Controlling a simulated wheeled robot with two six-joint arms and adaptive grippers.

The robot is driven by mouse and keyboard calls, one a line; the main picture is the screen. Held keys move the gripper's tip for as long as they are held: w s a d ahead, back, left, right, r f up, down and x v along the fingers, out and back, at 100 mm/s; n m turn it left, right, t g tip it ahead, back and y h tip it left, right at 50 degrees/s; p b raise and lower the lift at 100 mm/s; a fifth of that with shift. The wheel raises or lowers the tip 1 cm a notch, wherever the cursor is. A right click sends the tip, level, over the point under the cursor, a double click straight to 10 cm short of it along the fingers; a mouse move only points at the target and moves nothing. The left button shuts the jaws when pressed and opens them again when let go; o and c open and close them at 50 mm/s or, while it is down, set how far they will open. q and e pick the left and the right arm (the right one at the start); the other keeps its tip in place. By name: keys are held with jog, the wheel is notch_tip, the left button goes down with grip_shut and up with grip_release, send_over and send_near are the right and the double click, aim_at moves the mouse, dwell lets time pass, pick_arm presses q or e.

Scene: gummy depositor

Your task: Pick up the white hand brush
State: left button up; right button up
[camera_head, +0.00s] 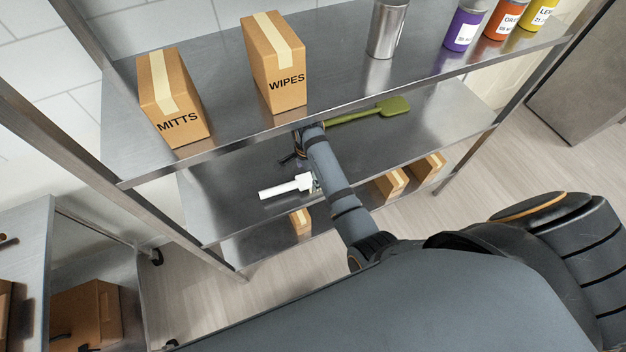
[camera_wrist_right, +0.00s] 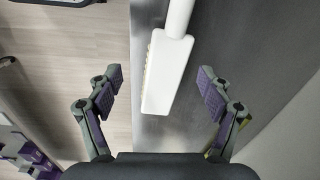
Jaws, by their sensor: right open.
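The white hand brush (camera_head: 285,187) lies on the middle metal shelf, its handle toward the left in the head view. In the right wrist view the brush (camera_wrist_right: 166,72) shows its wide white head and the start of its handle, with pale bristles along one side. My right gripper (camera_head: 291,158) is just behind the brush in the head view, partly hidden by my arm and the upper shelf. In the right wrist view the gripper (camera_wrist_right: 160,88) is open, with the brush head in view between its spread fingers, not gripped. My left gripper is not in view.
The upper shelf (camera_head: 222,140) hangs over the brush and carries a MITTS box (camera_head: 172,98), a WIPES box (camera_head: 274,65), a metal cylinder (camera_head: 387,28) and coloured bottles. A green spatula (camera_head: 392,106) lies right of my wrist. Small boxes (camera_head: 392,184) stand lower down.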

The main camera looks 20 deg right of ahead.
aim_at(301, 181)
jog(key=shift+w+a+r+m, duration=0.2)
jog(key=shift+w+a+m, duration=0.3)
jog(key=shift+w+a, duration=0.05)
jog(key=shift+w+a+r+m, duration=0.2)
jog(key=shift+w+a+m, duration=0.3)
jog(key=shift+a, duration=0.05)
jog(key=shift+s+d+f, duration=0.1)
jog(key=shift+s+f, duration=0.05)
jog(key=shift+f, duration=1.75)
jog(key=shift+s+f, duration=0.15)
jog(key=shift+f, duration=1.75)
jog(key=shift+c, duration=0.4)
